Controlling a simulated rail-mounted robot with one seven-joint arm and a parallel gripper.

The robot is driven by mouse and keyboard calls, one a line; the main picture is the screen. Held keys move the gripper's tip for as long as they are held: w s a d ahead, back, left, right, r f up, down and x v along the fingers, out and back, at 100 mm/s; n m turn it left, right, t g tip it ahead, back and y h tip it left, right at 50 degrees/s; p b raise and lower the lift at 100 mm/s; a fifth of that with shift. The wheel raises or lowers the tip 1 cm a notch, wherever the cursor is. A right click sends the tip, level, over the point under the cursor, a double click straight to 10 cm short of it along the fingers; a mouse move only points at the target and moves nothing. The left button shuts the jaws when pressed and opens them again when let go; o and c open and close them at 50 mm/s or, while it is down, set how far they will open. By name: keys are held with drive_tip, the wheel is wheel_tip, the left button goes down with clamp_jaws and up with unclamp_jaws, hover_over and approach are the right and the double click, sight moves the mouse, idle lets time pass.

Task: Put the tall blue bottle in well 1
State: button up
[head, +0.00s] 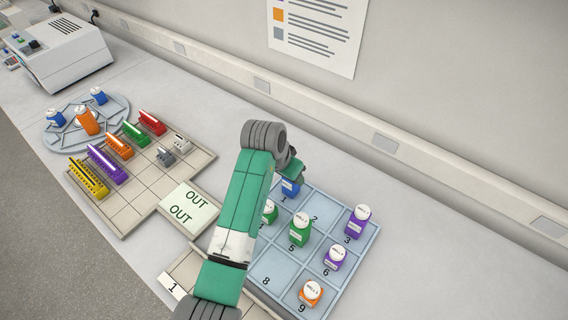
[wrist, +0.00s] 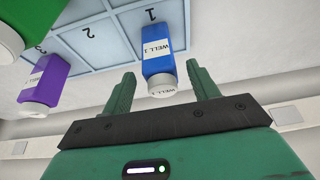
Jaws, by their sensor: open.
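A tall blue bottle (head: 290,187) with a white cap stands in the compartment marked 1 of the pale blue well tray (head: 262,270). Its label reads WELL 1 in the wrist view (wrist: 158,55), and it looks upright. My gripper (wrist: 160,70) is open, its two fingers apart on either side of the bottle near its cap end. Whether either finger touches it cannot be told. In the head view my gripper (head: 297,172) is over the tray's back-left corner and partly hides the bottle.
Green bottles (head: 299,230), purple bottles (head: 357,222) and an orange bottle (head: 311,292) stand in other wells. Wells 2 and 8 look empty. A round blue carousel (head: 50,139) holds blue and orange bottles. A beige rack (head: 128,218) holds coloured strips beside an OUT pad (head: 187,208).

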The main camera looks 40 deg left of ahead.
drive_tip(key=v, duration=0.7)
drive_tip(key=shift+r+p, duration=0.2)
drive_tip(key=shift+p, duration=0.25)
drive_tip(key=w+d+r+m+t+y, duration=0.1)
drive_tip(key=w+d+r+t, duration=0.3)
drive_tip(key=d+r, duration=0.4)
drive_tip(key=w+d+r+t+y, duration=0.1)
drive_tip(key=w+d+r+t, duration=0.2)
drive_tip(key=w+d+r, duration=0.35)
drive_tip(key=s+d+r+t+h, duration=0.1)
drive_tip(key=s+d+r+t, duration=0.25)
drive_tip(key=d+r, duration=0.35)
drive_tip(key=s+d+r+t, duration=0.35)
drive_tip(key=d+r, duration=0.25)
drive_tip(key=r, duration=0.4)
drive_tip(key=s+d+r+t+h, duration=0.1)
drive_tip(key=s+d+r+t, duration=0.5)
drive_tip(key=s+r, duration=0.6)
drive_tip(key=shift+s+d+m+h, duration=0.3)
drive_tip(key=shift+s+d, duration=0.7)
drive_tip(key=shift+s, duration=0.1)
